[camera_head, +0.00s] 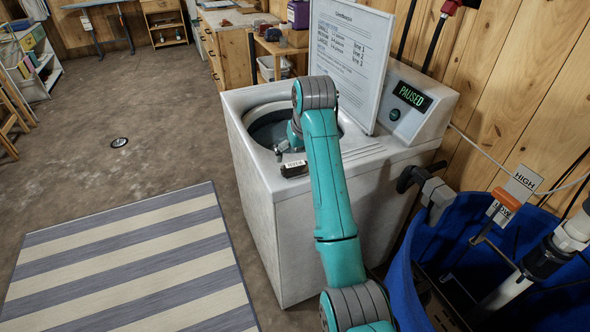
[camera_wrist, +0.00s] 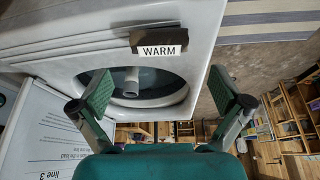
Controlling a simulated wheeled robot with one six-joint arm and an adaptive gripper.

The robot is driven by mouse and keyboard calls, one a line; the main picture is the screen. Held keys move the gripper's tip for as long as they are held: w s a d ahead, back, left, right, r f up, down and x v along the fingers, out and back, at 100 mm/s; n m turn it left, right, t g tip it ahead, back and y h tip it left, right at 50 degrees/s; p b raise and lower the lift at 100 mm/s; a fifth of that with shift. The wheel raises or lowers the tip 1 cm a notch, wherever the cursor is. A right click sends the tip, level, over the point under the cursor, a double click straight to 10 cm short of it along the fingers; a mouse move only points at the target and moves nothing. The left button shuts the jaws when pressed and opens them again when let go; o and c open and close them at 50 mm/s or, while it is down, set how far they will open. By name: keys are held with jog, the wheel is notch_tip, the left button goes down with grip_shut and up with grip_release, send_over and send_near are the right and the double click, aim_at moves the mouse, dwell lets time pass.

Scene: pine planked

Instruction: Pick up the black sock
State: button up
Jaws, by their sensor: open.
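I cannot make out a black sock in either view. My gripper (camera_wrist: 165,92) is open and empty in the wrist view, its two green-padded fingers spread on either side of the washer's round opening (camera_wrist: 178,98). In the head view my gripper (camera_head: 284,147) is partly hidden by my arm, at the front edge of the opening. The white top-loading washer (camera_head: 288,235) stands upright with its opening uncovered. A pale post shows inside the opening, but the bottom of the drum cannot be seen.
A dark block with a WARM label (camera_wrist: 160,49) sits on the washer's rim, close to my gripper. A sign board (camera_head: 345,60) stands behind the opening, beside the PAUSED panel (camera_head: 412,96). A blue tub (camera_head: 405,270) is at right. A striped rug (camera_head: 130,265) lies left.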

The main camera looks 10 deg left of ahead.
aim_at(296, 167)
jog(key=shift+x, duration=3.95)
jog(key=shift+s+d+f, duration=0.1)
jog(key=shift+s+d, duration=0.05)
jog(key=shift+d, duration=0.05)
jog(key=shift+c, duration=0.3)
jog(key=c, duration=0.9)
